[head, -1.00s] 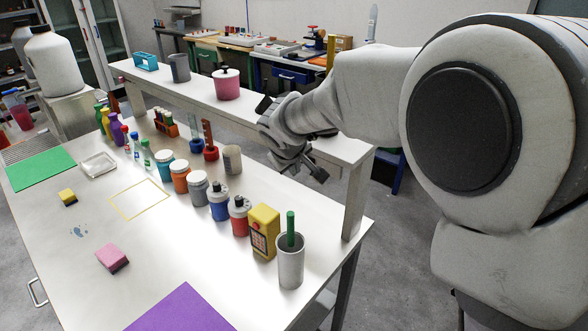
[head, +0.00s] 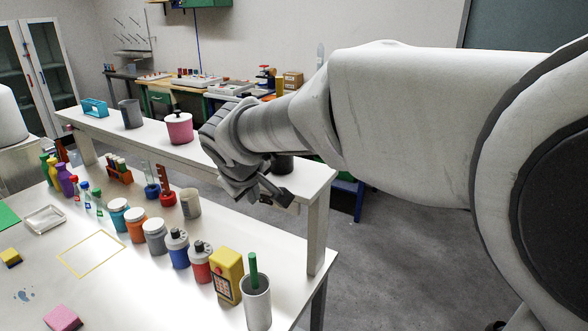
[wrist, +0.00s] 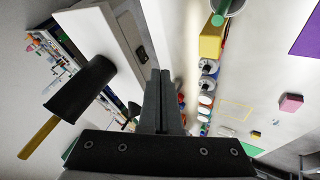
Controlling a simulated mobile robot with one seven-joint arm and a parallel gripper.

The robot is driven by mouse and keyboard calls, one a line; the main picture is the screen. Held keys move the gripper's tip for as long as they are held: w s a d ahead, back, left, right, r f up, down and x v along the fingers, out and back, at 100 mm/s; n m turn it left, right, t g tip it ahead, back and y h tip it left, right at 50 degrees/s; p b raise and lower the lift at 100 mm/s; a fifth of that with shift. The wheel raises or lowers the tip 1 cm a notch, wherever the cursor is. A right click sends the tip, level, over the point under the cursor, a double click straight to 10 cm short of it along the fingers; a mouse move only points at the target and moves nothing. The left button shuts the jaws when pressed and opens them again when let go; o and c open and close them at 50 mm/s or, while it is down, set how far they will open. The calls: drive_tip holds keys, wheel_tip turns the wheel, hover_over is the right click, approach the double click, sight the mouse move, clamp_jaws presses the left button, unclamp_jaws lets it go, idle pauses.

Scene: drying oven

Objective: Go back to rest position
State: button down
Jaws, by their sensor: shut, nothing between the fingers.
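My gripper (head: 280,190) is in the middle of the head view, at the end of my outstretched arm. It hangs near the front edge of the raised shelf (head: 235,155), over the back of the white bench (head: 190,300). In the wrist view its two dark fingers (wrist: 161,75) lie together with nothing between them. The fingers touch nothing that I can see.
A dark cup (wrist: 82,90) with a yellow stick is close on the wrist view's left. A pink pot (head: 179,128) stands on the shelf. Below are several bottles, a yellow box (head: 227,275) and a cup (head: 257,303) with a green stick. Floor is clear at right.

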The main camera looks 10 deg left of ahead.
drive_tip(key=s+d+r+m+h, duration=0.1)
drive_tip(key=s+d+r+m, duration=0.2)
drive_tip(key=d, duration=0.6)
drive_tip(key=s+d+m+h, duration=0.15)
drive_tip(key=s+d, duration=0.25)
drive_tip(key=d, duration=0.6)
drive_tip(key=s+d+f+m+g+y, duration=0.1)
drive_tip(key=s+d+f+m, duration=0.2)
drive_tip(key=s+d+m, duration=0.3)
drive_tip(key=s+d+p, duration=0.1)
drive_tip(key=s+d, duration=0.3)
drive_tip(key=s, duration=0.4)
drive_tip(key=shift+s+d+f+g, duration=0.15)
drive_tip(key=shift+s+g, duration=0.15)
drive_tip(key=shift+g, duration=0.1)
